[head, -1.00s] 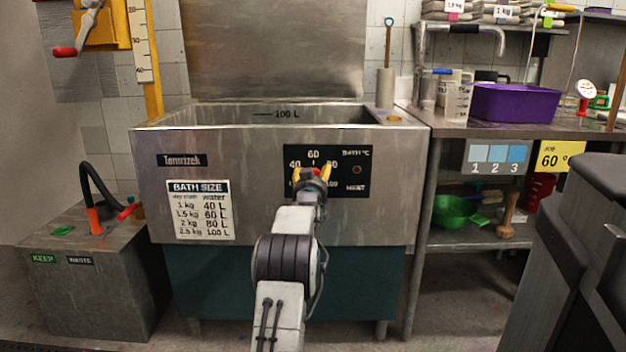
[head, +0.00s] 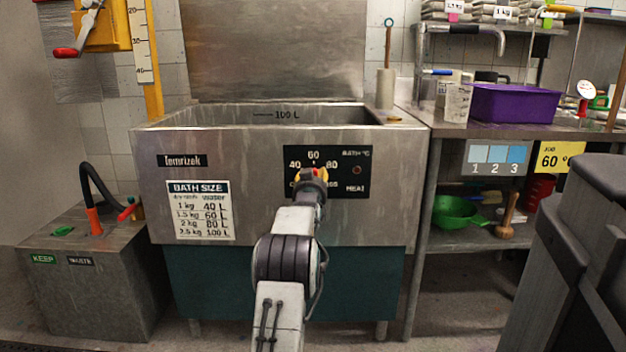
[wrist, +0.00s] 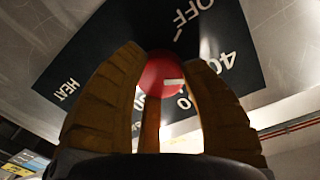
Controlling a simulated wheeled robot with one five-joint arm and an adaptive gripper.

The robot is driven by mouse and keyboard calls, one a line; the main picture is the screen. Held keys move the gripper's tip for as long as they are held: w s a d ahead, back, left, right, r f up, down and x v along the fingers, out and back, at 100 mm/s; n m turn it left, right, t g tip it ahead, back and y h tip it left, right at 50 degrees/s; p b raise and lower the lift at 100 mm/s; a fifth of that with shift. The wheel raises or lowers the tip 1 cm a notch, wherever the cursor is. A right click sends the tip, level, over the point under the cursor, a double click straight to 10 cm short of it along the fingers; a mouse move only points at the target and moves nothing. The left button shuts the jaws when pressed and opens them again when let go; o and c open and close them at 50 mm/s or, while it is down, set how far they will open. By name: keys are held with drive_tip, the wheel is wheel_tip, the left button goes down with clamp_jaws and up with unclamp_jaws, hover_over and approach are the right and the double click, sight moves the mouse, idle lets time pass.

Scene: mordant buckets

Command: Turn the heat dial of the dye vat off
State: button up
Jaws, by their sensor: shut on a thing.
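The dye vat (head: 270,215) is a steel tub with a black control panel (head: 345,185) on its front. Its red heat dial (wrist: 158,74) sits between my fingers in the wrist view. A white mark on the dial points toward the 40 and 60 side, away from OFF; its exact setting is hard to read. My gripper (head: 313,174), with yellow fingers, is shut on the dial; in the wrist view, fingers flank it (wrist: 163,88).
A bath size chart (head: 203,210) is on the vat's front left. A grey tank (head: 100,290) with a black hose stands at left. At right is a bench with a purple tub (head: 515,103) and a green bowl (head: 457,211) on the lower shelf.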

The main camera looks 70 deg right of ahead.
drive_tip(key=n, duration=0.3)
drive_tip(key=shift+n, duration=0.4)
drive_tip(key=shift+n+h, duration=0.3)
drive_tip(key=shift+n, duration=1.5)
drive_tip(key=o, duration=1.2)
drive_tip(key=shift+w, duration=0.1)
drive_tip(key=shift+a, duration=0.1)
drive_tip(key=shift+v, duration=5.9)
